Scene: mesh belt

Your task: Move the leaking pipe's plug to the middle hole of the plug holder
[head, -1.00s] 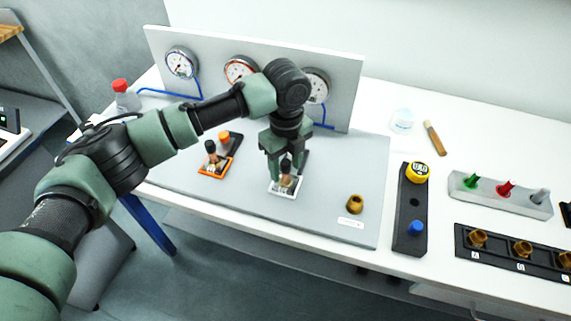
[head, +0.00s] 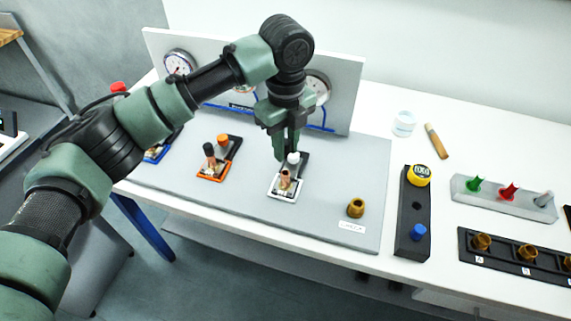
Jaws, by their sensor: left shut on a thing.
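My left gripper (head: 281,152) is shut on a dark plug, mostly hidden between its fingers, and hangs just above and behind the white-framed pipe station. The copper pipe (head: 285,179) there stands with its top uncapped, in front of a white knob (head: 293,157). The orange-framed station's pipe has a black plug (head: 209,149) on it. The black plug holder (head: 405,222) stands to the right, with a yellow piece (head: 419,175) at its far end and a blue plug (head: 418,231) at its near end. Its middle hole (head: 416,205) is empty. My right gripper is out of view.
A brass fitting (head: 355,207) stands on the grey board between gripper and holder. A gauge panel (head: 345,90) rises behind. Right of the holder are a grey rack (head: 505,201) with coloured plugs and a black tray (head: 507,265) of brass fittings.

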